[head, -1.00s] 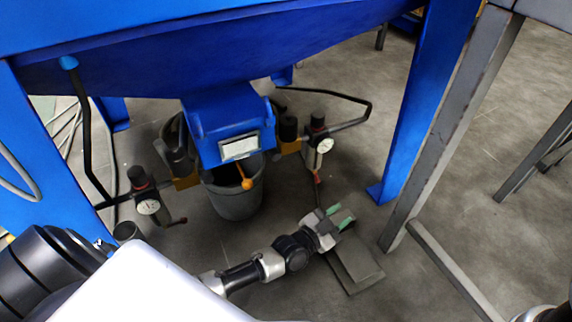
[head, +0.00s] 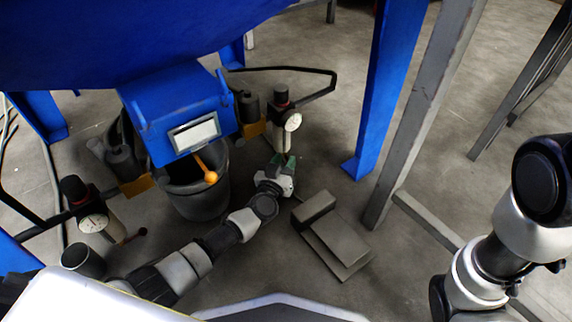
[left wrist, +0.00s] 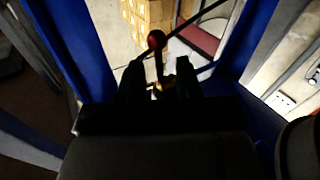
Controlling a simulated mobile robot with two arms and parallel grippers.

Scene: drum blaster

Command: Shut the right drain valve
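The right drain valve's unit, with a dark cap and a round white gauge (head: 291,122), hangs right of the blue outlet in the head view. My left gripper (head: 284,163) is just below this gauge, its green fingertips pointing up at the unit; it hides the valve's handle there. In the left wrist view a lever with a dark red ball knob (left wrist: 157,40) stands between and beyond the two dark fingers of my left gripper (left wrist: 158,78). The fingers are apart; I cannot tell whether they touch the lever. My right arm shows at the right, its gripper out of view.
A dark bucket (head: 200,198) stands under the blue outlet, with an orange ball handle (head: 210,177) above it. A second gauge unit (head: 93,222) is at the left. A grey pedal box (head: 335,235) lies on the floor. A blue leg (head: 378,95) stands to the right.

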